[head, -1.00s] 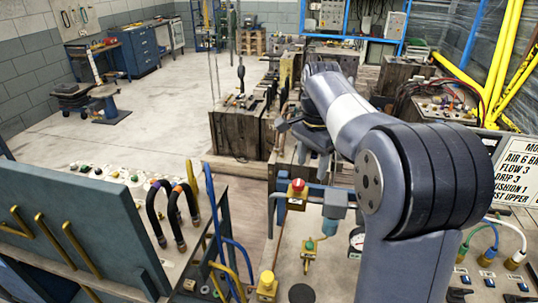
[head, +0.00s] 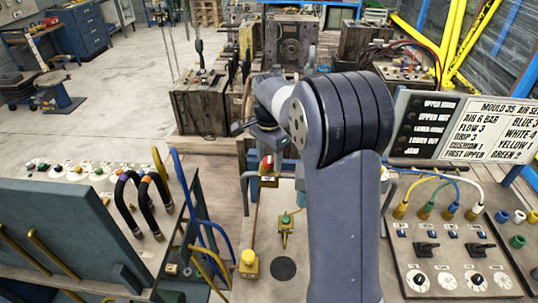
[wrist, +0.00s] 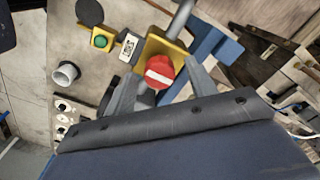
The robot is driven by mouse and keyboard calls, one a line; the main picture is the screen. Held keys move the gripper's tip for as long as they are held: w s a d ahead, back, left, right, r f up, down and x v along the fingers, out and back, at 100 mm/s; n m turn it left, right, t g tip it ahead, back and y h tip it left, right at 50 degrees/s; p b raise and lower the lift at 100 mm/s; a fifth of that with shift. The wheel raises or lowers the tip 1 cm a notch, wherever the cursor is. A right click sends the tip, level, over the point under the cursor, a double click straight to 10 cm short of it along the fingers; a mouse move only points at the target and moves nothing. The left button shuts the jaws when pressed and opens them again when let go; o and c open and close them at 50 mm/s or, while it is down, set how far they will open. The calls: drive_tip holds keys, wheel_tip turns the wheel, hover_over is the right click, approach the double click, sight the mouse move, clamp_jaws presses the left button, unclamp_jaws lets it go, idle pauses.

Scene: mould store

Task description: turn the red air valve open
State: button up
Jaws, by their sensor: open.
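The red air valve (head: 267,165) stands on its yellow-bodied fitting on the bench front, left of my arm in the head view. In the wrist view its round red face (wrist: 160,72) carries a white bar and sits on a yellow block (wrist: 172,46). My gripper (wrist: 162,70) is open. Its two fingers appear on either side of the red face, with gaps visible; I cannot tell how far above it they are. In the head view my wrist is above and behind the valve, and the fingertips cannot be made out.
A green button (head: 285,218) and a yellow knob (head: 248,258) are near the valve. A blue bracket (wrist: 213,48) lies close beside my right finger. Hoses (head: 150,200) rise at left. A control panel (head: 450,255) and sign board (head: 490,130) stand at right.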

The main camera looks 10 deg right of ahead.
drive_tip(key=shift+f, duration=0.1)
drive_tip(key=shift+c, duration=0.3)
drive_tip(key=c, duration=0.9)
drive_tip(key=shift+n, duration=0.3)
drive_tip(key=n, duration=1.3)
drive_tip(key=shift+n, duration=2.1)
